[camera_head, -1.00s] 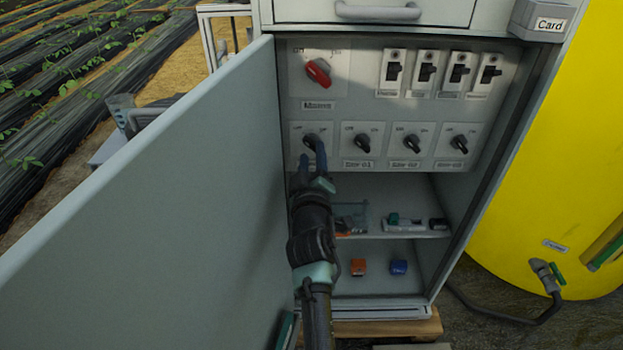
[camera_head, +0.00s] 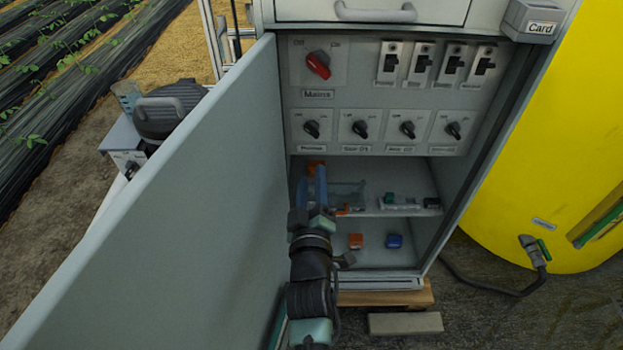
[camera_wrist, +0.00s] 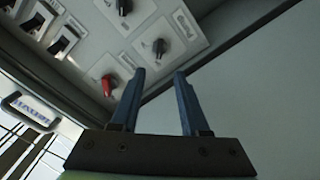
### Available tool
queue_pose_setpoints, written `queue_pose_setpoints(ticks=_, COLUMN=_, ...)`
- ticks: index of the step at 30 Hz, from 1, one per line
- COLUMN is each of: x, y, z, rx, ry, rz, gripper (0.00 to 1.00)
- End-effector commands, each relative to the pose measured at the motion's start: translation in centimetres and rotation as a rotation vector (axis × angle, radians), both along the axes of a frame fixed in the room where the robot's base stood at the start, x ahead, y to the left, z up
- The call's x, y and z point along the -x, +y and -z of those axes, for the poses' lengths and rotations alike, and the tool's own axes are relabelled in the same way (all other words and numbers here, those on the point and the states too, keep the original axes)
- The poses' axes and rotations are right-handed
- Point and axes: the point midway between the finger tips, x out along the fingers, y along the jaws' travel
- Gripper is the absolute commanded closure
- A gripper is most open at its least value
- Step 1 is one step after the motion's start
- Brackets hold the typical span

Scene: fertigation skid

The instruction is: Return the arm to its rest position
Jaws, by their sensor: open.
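My gripper (camera_head: 311,186) is in front of the open cabinet, just below the row of black rotary knobs and close to the open door (camera_head: 165,205). Its two blue fingers are apart with nothing between them, as the wrist view (camera_wrist: 158,98) also shows. The leftmost black knob (camera_head: 311,129) is above the fingers, clear of them. The red mains switch (camera_head: 318,64) sits on the panel (camera_head: 365,85) above that row. My arm hides part of the lower left of the cabinet.
The door stands open on the left, close beside my arm. A shelf (camera_head: 405,212) holds small parts; an orange block (camera_head: 356,241) and a blue block (camera_head: 394,241) lie below. A yellow tank (camera_head: 540,150) stands at the right, with a hose (camera_head: 495,290) on the ground.

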Motion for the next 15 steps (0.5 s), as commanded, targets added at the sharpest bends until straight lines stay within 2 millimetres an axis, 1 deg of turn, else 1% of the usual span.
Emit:
queue_pose_setpoints(ticks=11, x=-0.1, y=0.0, z=-0.1, rx=-0.001, ry=-0.001, rz=0.000, gripper=0.55)
queue_pose_setpoints(ticks=13, x=-0.3, y=-0.1, z=-1.3, rx=-0.011, ry=-0.018, rz=0.003, gripper=0.55)
queue_pose_setpoints(ticks=14, x=-0.4, y=-0.2, z=-2.1, rx=-0.020, ry=-0.031, rz=0.004, gripper=0.55)
queue_pose_setpoints(ticks=15, x=-0.7, y=-0.4, z=-3.7, rx=-0.035, ry=-0.052, rz=0.007, gripper=0.55)
